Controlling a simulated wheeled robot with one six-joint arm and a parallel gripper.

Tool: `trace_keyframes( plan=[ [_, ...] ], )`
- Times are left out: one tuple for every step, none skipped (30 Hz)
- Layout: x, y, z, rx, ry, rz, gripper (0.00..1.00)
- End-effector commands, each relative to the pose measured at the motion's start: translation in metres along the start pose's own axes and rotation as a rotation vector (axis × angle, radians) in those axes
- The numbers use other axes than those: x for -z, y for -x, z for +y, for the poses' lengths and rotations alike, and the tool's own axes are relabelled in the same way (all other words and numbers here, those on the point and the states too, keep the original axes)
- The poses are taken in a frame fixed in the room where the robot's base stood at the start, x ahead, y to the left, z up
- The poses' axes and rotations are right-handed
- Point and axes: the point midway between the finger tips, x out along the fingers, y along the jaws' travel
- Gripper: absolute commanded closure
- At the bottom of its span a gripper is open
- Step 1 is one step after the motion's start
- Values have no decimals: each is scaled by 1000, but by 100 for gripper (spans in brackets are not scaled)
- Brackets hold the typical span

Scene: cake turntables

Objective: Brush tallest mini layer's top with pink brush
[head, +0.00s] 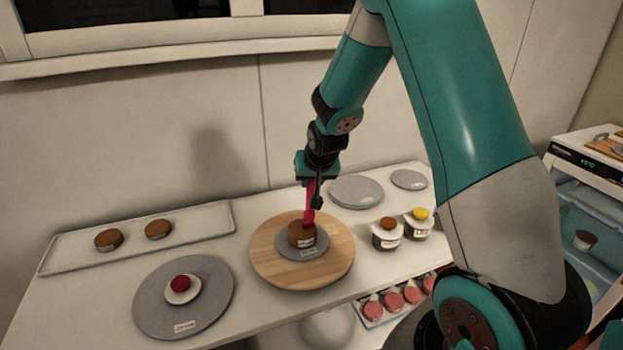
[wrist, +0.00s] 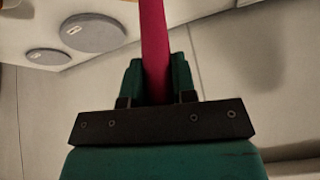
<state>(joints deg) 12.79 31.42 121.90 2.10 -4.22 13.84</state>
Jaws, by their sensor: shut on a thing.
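My gripper (head: 315,179) is shut on a pink brush (head: 309,205), held upright with its lower end down at the top of a brown cake layer (head: 301,235). I cannot tell for sure whether the brush touches the layer. That layer sits on a small grey disc (head: 312,252) on a round wooden turntable (head: 268,262). In the wrist view the pink brush (wrist: 154,50) stands between the green fingers; its far end is out of the picture. Two more brown layers (head: 108,240) (head: 158,229) rest apart on a pale tray at the left.
A grey turntable (head: 150,300) with a dark red piece (head: 181,284) on a white disc stands front left. Two grey discs (head: 357,192) (head: 409,180) lie behind. Two small tubs (head: 386,234) (head: 418,226) stand right, near a row of pink-topped items (head: 393,300).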

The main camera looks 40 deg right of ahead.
Motion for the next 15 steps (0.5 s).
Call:
trace_keyframes(
  plan=[
    [0, 0, 0, 0, 0, 0, 100],
    [0, 0, 0, 0, 0, 0, 100],
    [0, 0, 0, 0, 0, 0, 100],
    [0, 0, 0, 0, 0, 0, 100],
    [0, -1, 0, 0, 0, 0, 100],
    [-1, -1, 0, 0, 0, 0, 100],
    [-1, -2, 0, 0, 0, 0, 100],
    [-1, -2, 0, 0, 0, 0, 100],
    [-2, -3, 0, 0, 0, 0, 100],
    [-2, -3, 0, 0, 0, 0, 100],
    [-2, -3, 0, 0, 0, 0, 100],
    [-2, -4, 0, 0, 0, 0, 100],
    [-2, -4, 0, 0, 0, 0, 100],
    [-3, -5, 0, 0, 0, 0, 100],
    [-3, -5, 1, 0, 0, 0, 100]
  ],
)
